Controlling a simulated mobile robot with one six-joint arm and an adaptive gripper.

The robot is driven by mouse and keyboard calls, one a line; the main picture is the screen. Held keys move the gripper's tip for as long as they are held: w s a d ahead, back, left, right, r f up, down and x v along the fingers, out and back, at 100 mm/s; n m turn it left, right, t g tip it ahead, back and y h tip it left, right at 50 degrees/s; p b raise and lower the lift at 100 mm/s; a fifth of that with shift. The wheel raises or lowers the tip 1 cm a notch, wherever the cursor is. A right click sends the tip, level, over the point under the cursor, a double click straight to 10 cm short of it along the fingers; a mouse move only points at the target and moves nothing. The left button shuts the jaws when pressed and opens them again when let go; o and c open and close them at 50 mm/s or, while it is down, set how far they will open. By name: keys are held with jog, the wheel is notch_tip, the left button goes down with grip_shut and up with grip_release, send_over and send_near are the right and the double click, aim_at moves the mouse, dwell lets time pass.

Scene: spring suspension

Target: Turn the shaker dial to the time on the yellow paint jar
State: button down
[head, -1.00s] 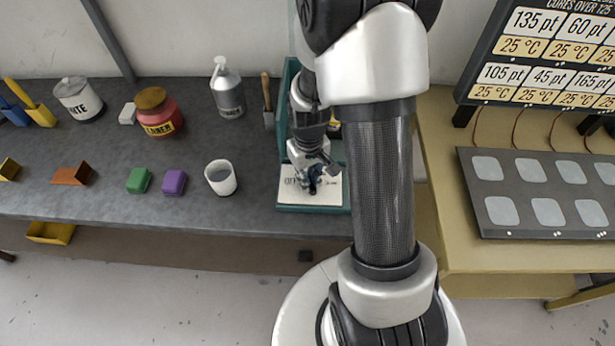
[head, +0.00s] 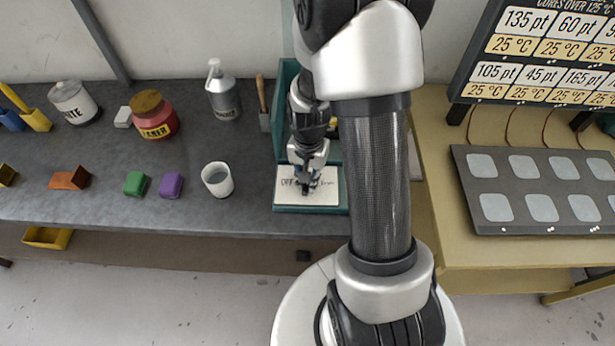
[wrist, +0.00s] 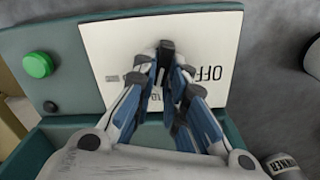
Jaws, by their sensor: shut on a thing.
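The teal shaker (head: 281,209) stands at the right of the grey bench with a white front plate (head: 333,198). In the wrist view the plate (wrist: 108,40) shows "OFF", and smaller marks are partly hidden by my fingers. The dark dial (wrist: 166,50) sticks up from the plate between my fingertips. My gripper (wrist: 164,72) is shut on the dial; it also shows over the plate in the head view (head: 306,186). No time on a jar is readable.
A green button (wrist: 38,65) sits beside the plate. A white cup (head: 217,180), purple block (head: 171,185), green block (head: 136,184), red jar (head: 153,116), white jar (head: 75,103) and grey bottle (head: 223,95) stand left of the shaker. A panel of pads (head: 540,185) lies right.

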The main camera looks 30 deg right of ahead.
jog(key=shift+m, duration=0.5)
jog(key=c, duration=1.6)
grip_release()
jog(key=shift+c, duration=0.2)
notch_tip(320, 180, up, 12)
